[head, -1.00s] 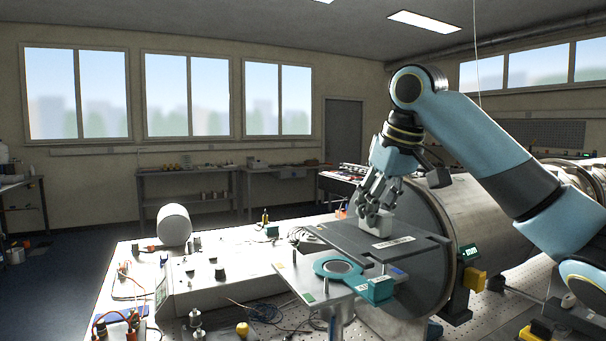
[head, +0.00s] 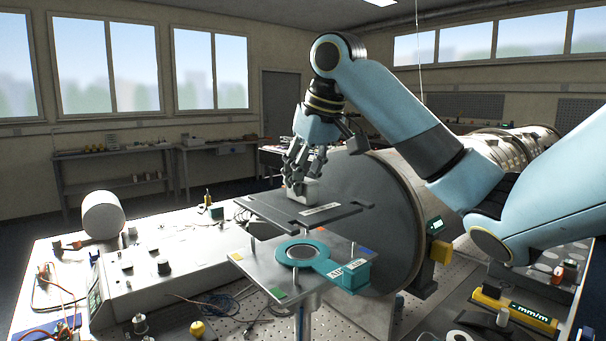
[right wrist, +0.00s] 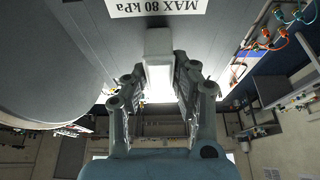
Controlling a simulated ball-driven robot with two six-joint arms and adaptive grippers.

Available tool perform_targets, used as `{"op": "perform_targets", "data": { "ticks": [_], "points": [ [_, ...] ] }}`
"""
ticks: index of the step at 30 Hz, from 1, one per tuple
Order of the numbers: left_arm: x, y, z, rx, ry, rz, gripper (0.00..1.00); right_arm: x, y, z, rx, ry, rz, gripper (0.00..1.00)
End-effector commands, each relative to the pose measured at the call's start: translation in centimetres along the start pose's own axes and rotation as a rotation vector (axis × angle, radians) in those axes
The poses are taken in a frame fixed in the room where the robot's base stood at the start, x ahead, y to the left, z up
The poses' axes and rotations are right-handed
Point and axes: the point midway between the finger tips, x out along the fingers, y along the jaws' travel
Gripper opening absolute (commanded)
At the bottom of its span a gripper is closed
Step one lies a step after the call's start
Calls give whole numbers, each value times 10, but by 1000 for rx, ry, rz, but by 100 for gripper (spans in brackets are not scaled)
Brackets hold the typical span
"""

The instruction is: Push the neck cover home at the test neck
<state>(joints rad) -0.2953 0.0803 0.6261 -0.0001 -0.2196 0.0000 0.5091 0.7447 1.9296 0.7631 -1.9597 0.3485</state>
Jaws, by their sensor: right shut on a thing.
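A flat dark grey plate (head: 268,209), which I take for the neck cover, carries a white label and a pale block-shaped handle (head: 301,192). My right gripper (head: 297,174) is shut on this handle from above. In the right wrist view the handle (right wrist: 158,62) sits between the two fingers, with the plate (right wrist: 95,28) and its "MAX 80 kPa" label behind. The plate lies level above a small stand plate (head: 256,265), in front of a large round metal end face (head: 375,215). I cannot tell which part is the test neck or whether the cover touches it. My left gripper is out of view.
A teal ring (head: 322,262) with a label block lies on the stand plate. A white control box (head: 170,275) and a white cylinder (head: 103,214) are left. A yellow level (head: 515,310) and a perforated tray lie right. Cables cross the table.

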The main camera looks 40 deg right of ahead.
Motion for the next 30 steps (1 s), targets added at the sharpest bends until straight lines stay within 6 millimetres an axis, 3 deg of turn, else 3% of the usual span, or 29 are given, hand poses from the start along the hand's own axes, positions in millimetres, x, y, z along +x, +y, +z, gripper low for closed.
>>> {"op": "perform_targets", "data": {
  "ticks": [4,18,30],
  "points": [
    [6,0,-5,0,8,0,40,12,0,5,0,-1,1,0],
    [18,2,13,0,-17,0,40,47,0,20,-1,-1,0,0],
    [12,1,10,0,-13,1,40,43,0,18,-1,1,0,0]
  ]
}}
